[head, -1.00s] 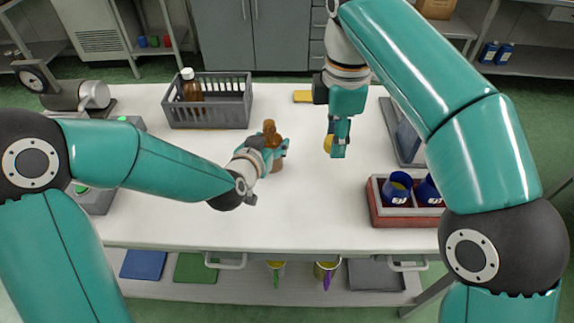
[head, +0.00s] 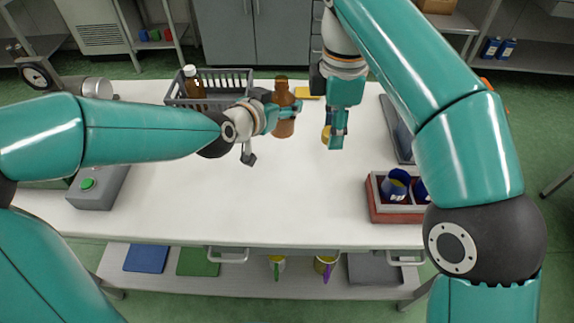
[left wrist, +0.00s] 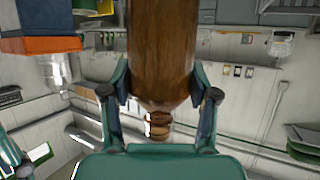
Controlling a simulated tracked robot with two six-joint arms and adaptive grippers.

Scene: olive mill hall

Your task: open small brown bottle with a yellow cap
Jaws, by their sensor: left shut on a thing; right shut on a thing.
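The small brown bottle (head: 284,120) is in my left gripper (head: 284,112), which is shut around its body. The bottle looks upright and raised above the white table (head: 230,190). It has no cap on it; its bare threaded neck (left wrist: 158,124) shows in the left wrist view, where the bottle's body fills the upper middle between the fingers. The yellow cap (head: 326,134) is in my right gripper (head: 337,138), apart from the bottle and to its right. The right fingers are shut on it and hide part of it.
A grey basket (head: 238,73) at the back left holds a brown bottle with a white cap (head: 191,84). A red crate (head: 385,214) with blue cups stands at right. A grey box (head: 100,195) with a green button is at left. The table's front middle is clear.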

